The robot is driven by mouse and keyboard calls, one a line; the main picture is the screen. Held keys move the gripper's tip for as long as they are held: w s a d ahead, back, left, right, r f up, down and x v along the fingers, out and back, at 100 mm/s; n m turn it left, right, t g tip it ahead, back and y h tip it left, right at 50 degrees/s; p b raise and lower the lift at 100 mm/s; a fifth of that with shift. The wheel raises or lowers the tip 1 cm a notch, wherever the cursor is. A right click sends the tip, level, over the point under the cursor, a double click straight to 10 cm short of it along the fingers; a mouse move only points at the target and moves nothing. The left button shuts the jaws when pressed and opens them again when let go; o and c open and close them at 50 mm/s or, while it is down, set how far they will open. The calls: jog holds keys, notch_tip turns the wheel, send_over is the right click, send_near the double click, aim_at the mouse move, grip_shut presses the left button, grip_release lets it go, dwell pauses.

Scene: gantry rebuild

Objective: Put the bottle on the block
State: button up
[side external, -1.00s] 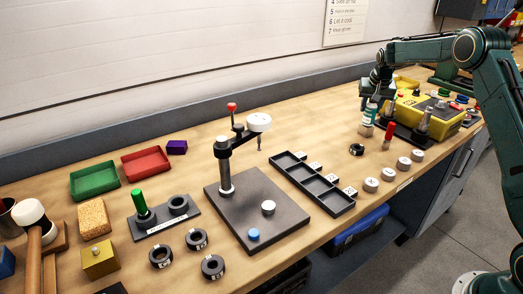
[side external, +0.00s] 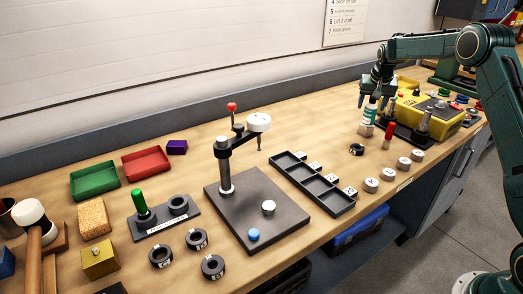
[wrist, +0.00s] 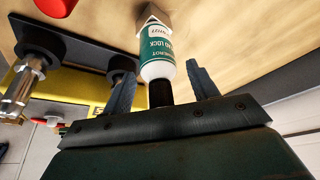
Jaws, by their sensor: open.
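The bottle (side external: 369,114) is white and green with a dark cap. It stands upright at the right part of the bench, seemingly on a small pale wooden block (side external: 366,131). In the wrist view the bottle (wrist: 157,50) points its black cap at my gripper, and a corner of the block (wrist: 153,15) shows beyond its base. The bottle hides most of the block. My gripper (side external: 376,101) is open above the bottle. In the wrist view its fingers (wrist: 160,78) are spread on both sides of the cap, with gaps showing.
A dark fixture with metal posts (side external: 424,120) and a yellow case (side external: 446,118) stand close on the right. A red-topped piece (side external: 388,135) stands just in front. A black ring (side external: 356,149) and several white round pieces lie nearby. The bench's front edge is close.

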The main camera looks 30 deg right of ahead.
jog(key=v, duration=1)
jog(key=shift+r, duration=0.4)
jog(key=shift+s+a, duration=0.1)
jog(key=s+a+r+n+t+y, duration=0.1)
jog(key=s+a+r+n, duration=0.1)
jog(key=s+a+r, duration=0.5)
jog(key=s+a+r+n, duration=0.2)
jog(key=s+a+n, duration=0.1)
jog(key=s+a, duration=0.75)
jog(key=s+a+f+n, duration=0.1)
jog(key=s+a+f, duration=0.1)
jog(key=s, duration=0.4)
jog(key=s+a+f+n+t+y, duration=0.1)
jog(key=s+a+f, duration=0.1)
jog(key=s+a, duration=0.3)
jog(key=s+a+f+n+y, duration=0.1)
jog(key=s+a+f+n, duration=0.1)
jog(key=s+a, duration=0.2)
jog(key=s, duration=0.3)
jog(key=shift+s+a+f, duration=0.2)
jog(key=shift+a+f, duration=0.05)
jog(key=shift+f, duration=0.15)
